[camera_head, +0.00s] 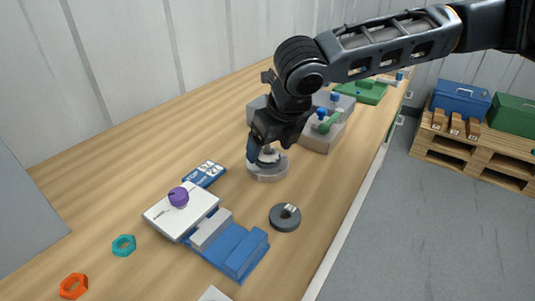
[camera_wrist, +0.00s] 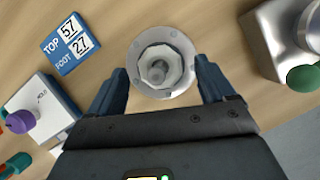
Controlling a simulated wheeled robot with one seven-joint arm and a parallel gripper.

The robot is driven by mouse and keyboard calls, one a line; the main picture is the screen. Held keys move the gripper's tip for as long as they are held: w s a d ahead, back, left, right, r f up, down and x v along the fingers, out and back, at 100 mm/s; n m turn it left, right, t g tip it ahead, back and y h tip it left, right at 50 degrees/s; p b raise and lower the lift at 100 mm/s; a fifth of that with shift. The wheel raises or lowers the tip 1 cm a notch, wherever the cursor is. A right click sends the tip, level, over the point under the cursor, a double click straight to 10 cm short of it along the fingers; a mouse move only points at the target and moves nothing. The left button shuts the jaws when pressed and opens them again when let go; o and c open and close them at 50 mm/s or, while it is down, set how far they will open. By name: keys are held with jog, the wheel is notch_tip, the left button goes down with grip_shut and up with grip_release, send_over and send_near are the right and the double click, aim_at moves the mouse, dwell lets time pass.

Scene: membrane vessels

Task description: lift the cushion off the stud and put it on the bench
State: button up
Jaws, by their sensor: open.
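A round light-grey base (camera_head: 268,174) stands on the wooden bench (camera_head: 240,236), with a darker grey round part on top under my gripper. In the wrist view, the stud (camera_wrist: 158,71) rises in the middle of this round base (camera_wrist: 143,89), inside a pale faceted ring. A dark grey ring (camera_head: 285,217) with a pale mark lies flat on the bench in front; I cannot tell whether it or the part around the stud is the cushion. My gripper (camera_wrist: 162,82) is open above the base, one finger on each side with visible gaps. Its fingertips are partly hidden in the head view.
A blue-and-white device (camera_head: 225,240) with a purple knob (camera_head: 178,197) stands left, beside a blue number card (camera_head: 205,173). Teal (camera_head: 124,245) and orange (camera_head: 73,286) nuts lie farther left.

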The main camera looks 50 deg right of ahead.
jog(key=shift+f, duration=0.2)
jog(key=shift+c, duration=0.2)
jog(key=c, duration=1.1)
jog(key=shift+o, duration=0.2)
jog(key=shift+r, duration=0.1)
